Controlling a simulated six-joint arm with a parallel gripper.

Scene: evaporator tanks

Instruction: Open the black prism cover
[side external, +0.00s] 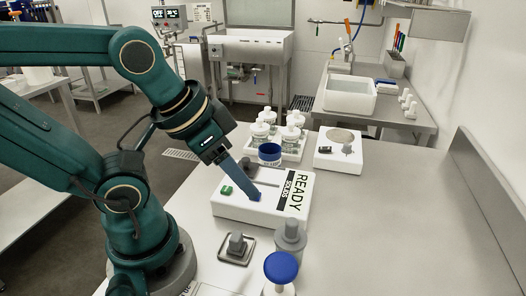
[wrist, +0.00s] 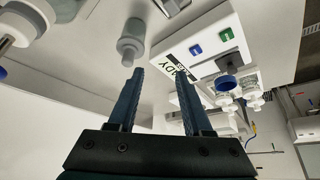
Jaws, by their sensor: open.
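The white instrument (side external: 232,209) marked "READY" and "SOLIDS" lies on the bench below my gripper. It has a green button (side external: 226,190) and a blue button (wrist: 195,50). A dark flat part (wrist: 230,62) on its top looks like the black prism cover; it seems to lie flat, and in the side view my gripper partly hides it. My gripper (wrist: 158,75) is open, with nothing between its fingers. In the side view its fingertips (side external: 252,191) appear over the instrument near the blue button; I cannot tell whether they touch it.
A grey bottle (side external: 290,236), a blue-topped item (side external: 281,268) and a small metal plate (side external: 236,251) are in front. The bench at right (side external: 420,220) is clear.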

